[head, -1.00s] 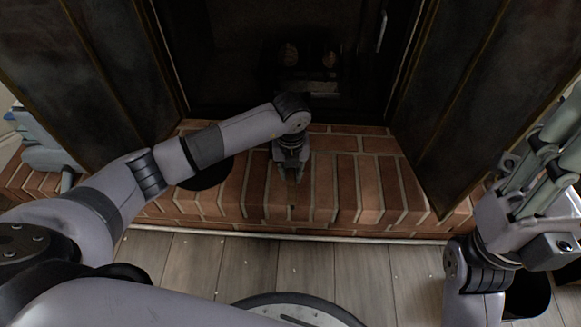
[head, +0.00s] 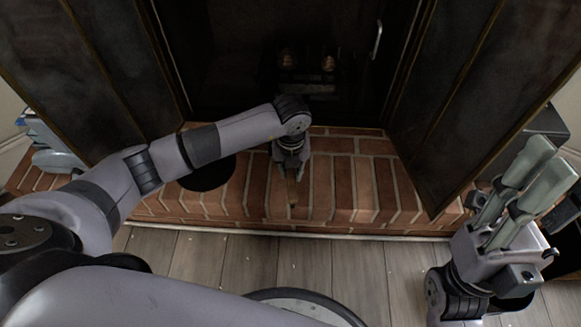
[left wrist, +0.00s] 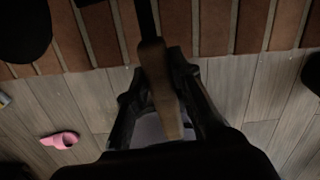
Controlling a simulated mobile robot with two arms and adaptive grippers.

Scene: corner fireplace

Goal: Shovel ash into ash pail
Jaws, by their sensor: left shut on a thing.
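My left gripper (head: 291,172) is shut on the brown wooden handle (head: 291,192) of a tool above the brick hearth. In the left wrist view the handle (left wrist: 160,85) lies between the fingers, and a thin dark shaft (left wrist: 146,18) runs out of the top of the picture; the tool's far end is out of view. A black round thing (head: 207,177), perhaps the pail, stands on the hearth behind my left arm, partly hidden. My right gripper (head: 545,165) is raised at the right, its fingers apart and empty. I cannot make out the ash.
The dark firebox holds log-like pieces (head: 328,63). Open metal doors (head: 450,110) flank it. A dark container (head: 515,303) stands on the floor, partly behind my right arm. A pink slipper (left wrist: 58,140) lies on the plank floor. The brick hearth (head: 350,190) right of my left gripper is clear.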

